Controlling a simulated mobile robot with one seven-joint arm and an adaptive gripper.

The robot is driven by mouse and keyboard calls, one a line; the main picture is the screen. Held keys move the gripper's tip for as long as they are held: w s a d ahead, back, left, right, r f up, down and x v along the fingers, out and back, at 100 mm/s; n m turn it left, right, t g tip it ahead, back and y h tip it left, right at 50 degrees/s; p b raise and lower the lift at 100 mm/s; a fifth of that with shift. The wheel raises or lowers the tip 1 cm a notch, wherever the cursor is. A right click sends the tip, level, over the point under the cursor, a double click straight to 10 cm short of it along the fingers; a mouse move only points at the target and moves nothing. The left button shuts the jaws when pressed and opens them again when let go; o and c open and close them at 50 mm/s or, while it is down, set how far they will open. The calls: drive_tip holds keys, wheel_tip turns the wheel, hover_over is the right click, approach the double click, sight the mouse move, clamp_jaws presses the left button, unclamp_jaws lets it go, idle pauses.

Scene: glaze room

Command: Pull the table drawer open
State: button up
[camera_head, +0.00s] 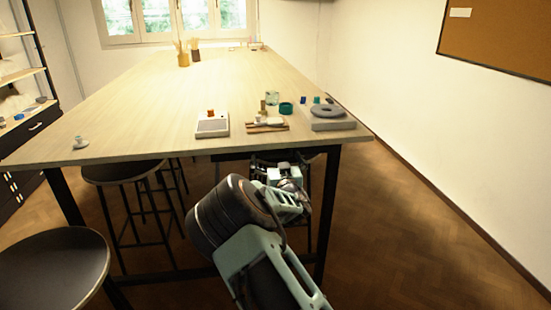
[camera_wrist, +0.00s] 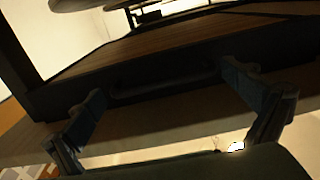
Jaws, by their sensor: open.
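The table drawer (camera_head: 232,156) is a dark front under the near edge of the long wooden table (camera_head: 150,110), right of the middle, partly hidden by my arm. In the wrist view the dark drawer front (camera_wrist: 60,98) runs across the picture. Its dark bar handle (camera_wrist: 160,88) lies between my fingers. My gripper (camera_head: 282,168) is in front of the drawer. In the wrist view my gripper (camera_wrist: 162,82) is open, one finger at each end of the handle, with nothing clamped. Contact with the handle cannot be told in the dim picture.
On the tabletop above the drawer are a white scale-like box (camera_head: 212,126), a grey banding wheel (camera_head: 328,112), a teal ring (camera_head: 286,108) and small tools. Stools (camera_head: 122,172) stand under the table and at the left (camera_head: 50,262). The floor at the right (camera_head: 400,220) is clear.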

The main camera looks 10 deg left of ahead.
drive_tip(key=shift+w+a, duration=0.1)
drive_tip(key=shift+w, duration=0.2)
drive_tip(key=shift+c, duration=0.3)
